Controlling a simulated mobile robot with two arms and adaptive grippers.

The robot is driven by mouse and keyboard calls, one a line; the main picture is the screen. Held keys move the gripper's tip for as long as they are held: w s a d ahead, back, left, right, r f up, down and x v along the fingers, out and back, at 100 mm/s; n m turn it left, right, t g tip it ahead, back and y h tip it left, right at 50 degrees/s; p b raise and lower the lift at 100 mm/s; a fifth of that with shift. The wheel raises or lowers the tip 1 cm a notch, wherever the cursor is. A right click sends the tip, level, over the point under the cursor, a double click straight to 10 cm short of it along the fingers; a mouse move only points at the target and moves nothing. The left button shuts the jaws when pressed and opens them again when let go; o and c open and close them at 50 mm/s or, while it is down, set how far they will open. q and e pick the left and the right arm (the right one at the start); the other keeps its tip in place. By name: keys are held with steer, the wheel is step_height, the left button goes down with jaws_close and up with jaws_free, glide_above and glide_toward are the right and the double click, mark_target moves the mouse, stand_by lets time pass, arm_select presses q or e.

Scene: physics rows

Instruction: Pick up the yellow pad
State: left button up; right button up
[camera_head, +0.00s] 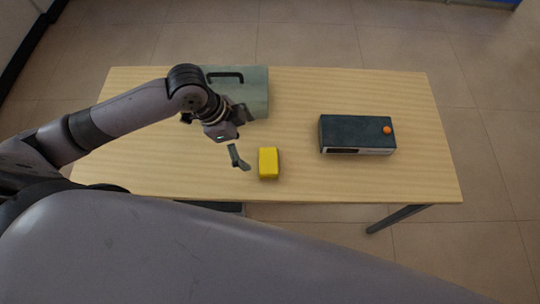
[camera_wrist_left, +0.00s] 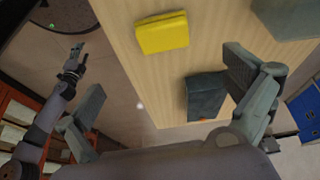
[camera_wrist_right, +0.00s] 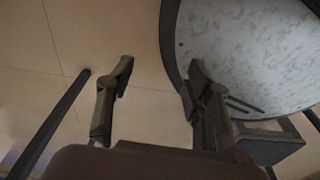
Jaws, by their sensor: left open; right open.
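The yellow pad (camera_head: 268,163) lies on the wooden table near its front edge, left of the middle. It also shows in the left wrist view (camera_wrist_left: 162,33), at the top and beyond my fingertips. My left gripper (camera_head: 242,137) is open and empty, just left of the pad and seemingly above the table. Its spread fingers frame the lower sides of the left wrist view (camera_wrist_left: 165,70). My right gripper (camera_wrist_right: 160,68) is open and empty, over the floor beside a round table. It is outside the head view.
A dark box (camera_head: 357,135) with an orange knob stands right of the pad. A grey-green case (camera_head: 250,92) with a black handle lies at the back, partly behind my left arm. The wooden table (camera_head: 420,180) is bare at its front right. A round marbled tabletop (camera_wrist_right: 240,50) is beside my right gripper.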

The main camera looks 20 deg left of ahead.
arm_select(q)
glide_toward(268, 160)
steer(key=x, duration=0.5)
steer(key=shift+s+d+f, duration=0.1)
steer(key=shift+s+d, duration=0.05)
steer(key=shift+s, duration=0.15)
steer(key=shift+f, duration=0.15)
steer(key=shift+w+d+f+p, duration=0.15)
steer(key=shift+f+p, duration=0.15)
steer(key=shift+p, duration=0.05)
steer(key=x, duration=0.3)
steer(key=shift+w+f, duration=0.25)
steer(key=shift+w, duration=0.05)
steer(key=shift+d+f, duration=0.1)
steer(key=shift+f, duration=0.25)
arm_select(e)
steer(key=shift+s+d+r, duration=0.25)
steer(key=shift+s+r, duration=0.3)
steer(key=shift+s, duration=0.2)
arm_select(q)
steer(key=c, duration=1.2)
arm_select(e)
steer(key=shift+a, duration=0.2)
